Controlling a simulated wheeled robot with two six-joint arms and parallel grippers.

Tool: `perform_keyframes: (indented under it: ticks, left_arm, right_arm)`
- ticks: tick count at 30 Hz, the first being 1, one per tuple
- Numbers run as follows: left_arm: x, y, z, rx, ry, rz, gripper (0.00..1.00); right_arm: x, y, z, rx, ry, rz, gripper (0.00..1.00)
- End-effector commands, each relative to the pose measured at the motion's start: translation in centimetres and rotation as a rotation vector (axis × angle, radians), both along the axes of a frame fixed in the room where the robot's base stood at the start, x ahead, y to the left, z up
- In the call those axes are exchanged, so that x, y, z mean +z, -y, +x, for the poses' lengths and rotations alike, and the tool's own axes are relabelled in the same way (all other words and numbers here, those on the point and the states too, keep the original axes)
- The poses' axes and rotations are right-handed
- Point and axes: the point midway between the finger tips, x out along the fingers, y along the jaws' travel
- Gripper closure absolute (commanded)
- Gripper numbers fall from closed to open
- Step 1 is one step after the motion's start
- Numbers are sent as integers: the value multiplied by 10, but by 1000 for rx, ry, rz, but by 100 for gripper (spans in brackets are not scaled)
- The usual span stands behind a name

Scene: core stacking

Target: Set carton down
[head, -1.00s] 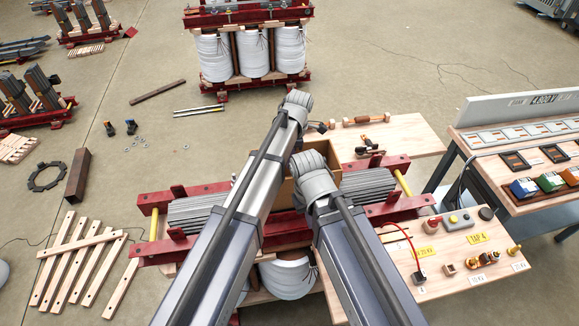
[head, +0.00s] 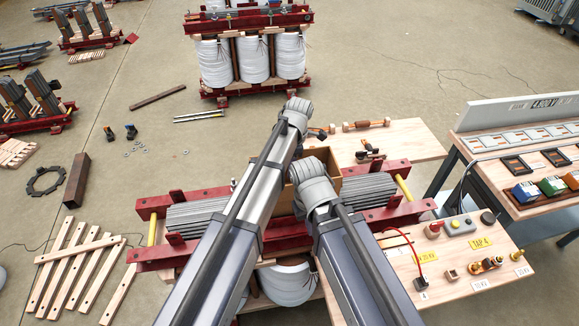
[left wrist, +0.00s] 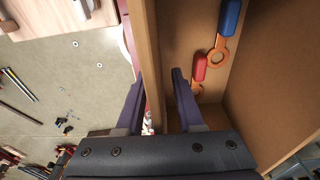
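The open brown carton (head: 328,158) shows between my two arms in the head view, over the middle of the red-framed core (head: 400,212). My arms hide much of it, and I cannot tell what it rests on. In the left wrist view, my left gripper (left wrist: 158,85) straddles one carton wall (left wrist: 147,45). One finger is outside and one inside, with slim gaps beside the wall, so it looks open.
A wooden board (head: 405,140) with parts lies behind the carton. A labelled panel (head: 470,265) stands at the right, near a bench (head: 530,170). Wooden slats (head: 75,270) lie on the floor at left. A coil assembly (head: 250,60) stands at the back.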

Motion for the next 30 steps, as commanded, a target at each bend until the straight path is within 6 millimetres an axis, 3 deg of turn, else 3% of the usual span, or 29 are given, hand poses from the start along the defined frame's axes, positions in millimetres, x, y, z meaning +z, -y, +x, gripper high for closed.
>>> perform_keyframes:
  ticks: [11, 30]
  left_arm:
    - [23, 2, 0, 0, 0, 0, 64]
    - [116, 13, 3, -1, 0, 0, 64]
  right_arm:
    - [23, 0, 0, 0, 0, 0, 100]
    - [116, 0, 0, 0, 0, 0, 100]
